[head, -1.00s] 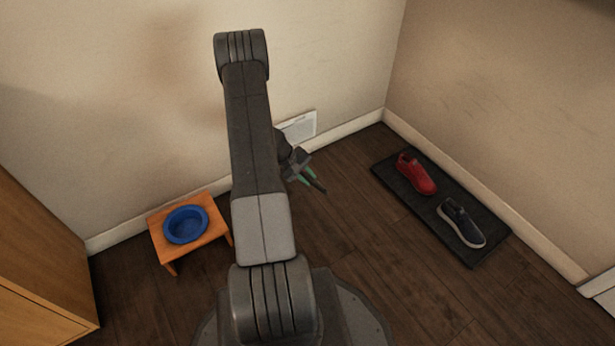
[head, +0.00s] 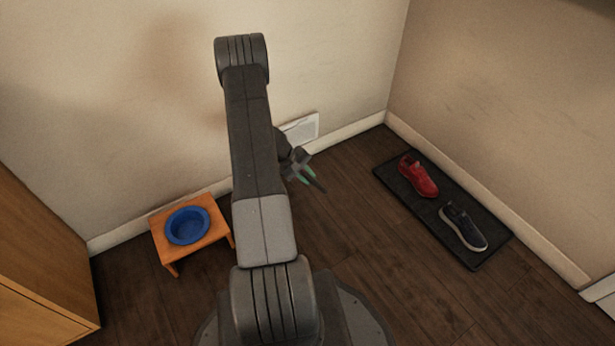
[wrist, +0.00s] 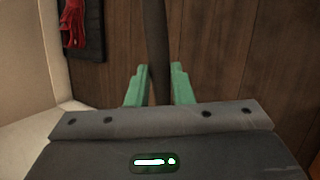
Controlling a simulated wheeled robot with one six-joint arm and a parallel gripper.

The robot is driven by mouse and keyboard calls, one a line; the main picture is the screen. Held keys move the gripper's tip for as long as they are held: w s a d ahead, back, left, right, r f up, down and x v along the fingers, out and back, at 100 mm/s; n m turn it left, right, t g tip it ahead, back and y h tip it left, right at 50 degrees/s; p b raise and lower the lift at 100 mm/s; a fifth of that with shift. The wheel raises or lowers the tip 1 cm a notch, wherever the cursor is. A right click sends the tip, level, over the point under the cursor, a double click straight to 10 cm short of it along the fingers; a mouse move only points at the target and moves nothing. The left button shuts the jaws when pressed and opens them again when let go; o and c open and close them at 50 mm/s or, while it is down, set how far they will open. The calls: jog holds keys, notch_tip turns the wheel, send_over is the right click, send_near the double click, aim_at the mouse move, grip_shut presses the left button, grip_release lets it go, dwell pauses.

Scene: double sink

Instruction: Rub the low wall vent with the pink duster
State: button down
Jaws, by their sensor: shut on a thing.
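The low wall vent (head: 302,129) is a pale grille at the foot of the back wall, partly hidden behind my arm in the head view. My gripper (head: 306,174) is in front of it and below it in the picture, over the floor. In the wrist view, the green fingertips (wrist: 160,87) are shut on a dark, thin handle (wrist: 156,45), which I take as the handle of the pink duster. The duster's pink part shows in neither view, so I cannot tell whether it touches the vent.
An orange stool (head: 160,236) with a blue bowl (head: 187,225) stands at the left wall. A dark mat (head: 484,263) on the right holds a red shoe (head: 418,177) and a dark shoe (head: 463,227). A wooden cabinet (head: 40,260) is at far left. Floor between gripper and mat is clear.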

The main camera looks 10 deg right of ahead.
jog(key=shift+d, duration=0.1)
jog(key=shift+w+d+f+b, duration=0.1)
jog(key=shift+w+d+b, duration=0.15)
jog(key=shift+d+b, duration=0.45)
jog(key=w+d+b, duration=0.2)
jog(key=w+d, duration=0.1)
jog(key=d, duration=0.5)
jog(key=shift+d+b, duration=0.15)
jog(key=shift+b, duration=0.2)
jog(key=shift+s+a+b, duration=0.1)
jog(key=shift+s+a, duration=0.5)
jog(key=shift+a, duration=1.05)
jog(key=shift+s+a+b, duration=0.1)
jog(key=shift+s+a, duration=0.5)
jog(key=shift+a, duration=1.1)
jog(key=shift+s+a+b, duration=0.1)
jog(key=shift+s+a, duration=0.5)
jog(key=shift+a, duration=1.05)
